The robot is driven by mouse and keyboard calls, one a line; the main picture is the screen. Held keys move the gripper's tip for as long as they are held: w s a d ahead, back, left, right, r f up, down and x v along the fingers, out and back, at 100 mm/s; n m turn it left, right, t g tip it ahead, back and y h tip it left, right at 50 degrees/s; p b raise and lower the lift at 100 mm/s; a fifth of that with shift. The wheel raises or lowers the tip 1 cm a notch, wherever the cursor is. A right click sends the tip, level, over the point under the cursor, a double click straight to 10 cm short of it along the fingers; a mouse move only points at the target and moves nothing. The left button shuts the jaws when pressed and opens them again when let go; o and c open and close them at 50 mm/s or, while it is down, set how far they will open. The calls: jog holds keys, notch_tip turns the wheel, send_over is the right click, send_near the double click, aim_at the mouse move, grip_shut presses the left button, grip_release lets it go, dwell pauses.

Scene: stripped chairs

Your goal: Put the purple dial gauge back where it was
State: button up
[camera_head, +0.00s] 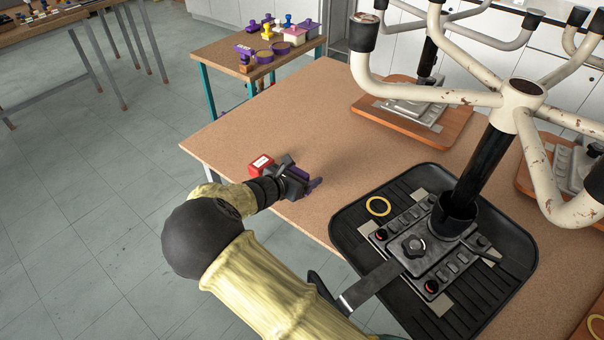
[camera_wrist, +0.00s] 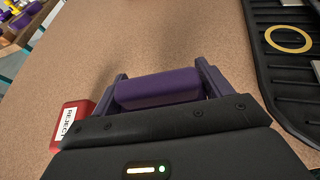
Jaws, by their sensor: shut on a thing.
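My gripper (camera_head: 308,184) is over the near left part of the brown table, shut on a purple thing. In the wrist view the held purple thing (camera_wrist: 158,88) is a smooth, rounded block lying across between the two fingers. No dial face shows on it, so I cannot tell from its shape whether it is the dial gauge. Its underside is hidden, and I cannot tell whether it touches the table.
A red block marked REJECT (camera_head: 261,163) is close beside my gripper, on its left; it also shows in the wrist view (camera_wrist: 71,122). A black ribbed tray (camera_head: 345,222) holds a chair base and a yellow ring (camera_head: 378,206). Cream chair legs (camera_head: 425,85) rise above. The table's left-back part is clear.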

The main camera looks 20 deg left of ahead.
jog(key=o, duration=1.3)
jog(key=shift+f, duration=0.15)
jog(key=shift+s+a, duration=0.15)
jog(key=shift+r, duration=0.25)
jog(key=v, duration=1.1)
jog(key=shift+s, duration=0.3)
jog(key=shift+a+r, duration=0.1)
